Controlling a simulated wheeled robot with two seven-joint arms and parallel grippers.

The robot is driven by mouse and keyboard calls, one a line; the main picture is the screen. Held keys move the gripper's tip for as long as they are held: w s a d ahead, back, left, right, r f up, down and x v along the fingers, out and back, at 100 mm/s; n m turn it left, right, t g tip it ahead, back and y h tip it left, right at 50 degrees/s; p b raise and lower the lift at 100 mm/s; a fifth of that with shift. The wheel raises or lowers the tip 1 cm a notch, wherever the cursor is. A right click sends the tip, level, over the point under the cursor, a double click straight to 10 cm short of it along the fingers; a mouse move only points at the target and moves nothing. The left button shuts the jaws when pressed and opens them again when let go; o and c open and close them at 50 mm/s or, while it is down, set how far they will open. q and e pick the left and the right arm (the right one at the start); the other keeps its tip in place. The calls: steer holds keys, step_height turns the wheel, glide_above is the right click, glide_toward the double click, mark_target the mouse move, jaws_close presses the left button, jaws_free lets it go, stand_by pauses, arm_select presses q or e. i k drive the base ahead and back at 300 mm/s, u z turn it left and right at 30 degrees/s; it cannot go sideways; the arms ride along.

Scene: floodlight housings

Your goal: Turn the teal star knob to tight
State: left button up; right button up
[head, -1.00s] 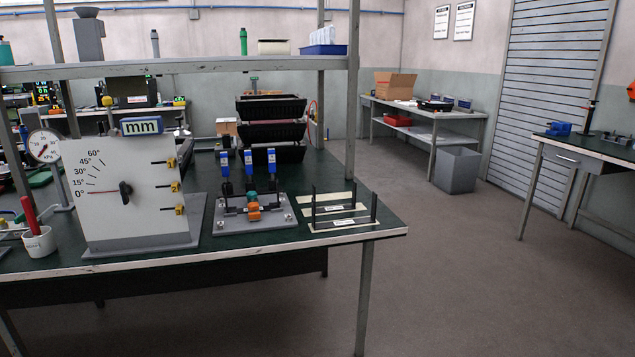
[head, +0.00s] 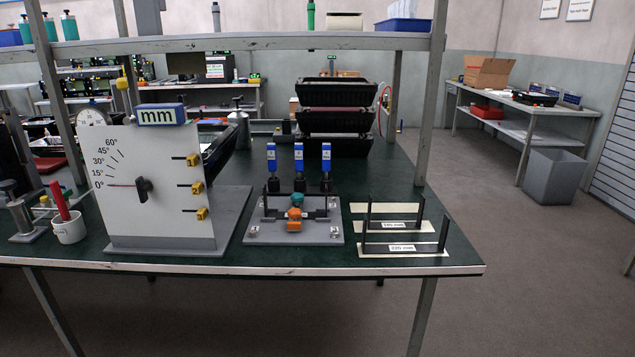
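A small teal knob (head: 297,198) sits on a fixture with a grey base plate (head: 265,234) on the green workbench. An orange knob (head: 295,214) is just in front of and below it. Three blue-topped upright pieces (head: 298,158) stand behind the teal knob. The teal knob's star shape and its tightness are too small to tell. Neither of my grippers shows in the head view.
A dial panel (head: 150,170) with an angle scale and yellow clips stands left of the fixture. Black racks with 225 mm labels (head: 402,247) stand right. Stacked black bins (head: 335,120) are behind. Shelf posts (head: 430,110) rise from the bench. Floor in front right is clear.

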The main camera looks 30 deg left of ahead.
mark_target(296, 197)
steer(key=u, duration=0.55)
steer(key=i, duration=0.75)
steer(key=u, duration=0.8)
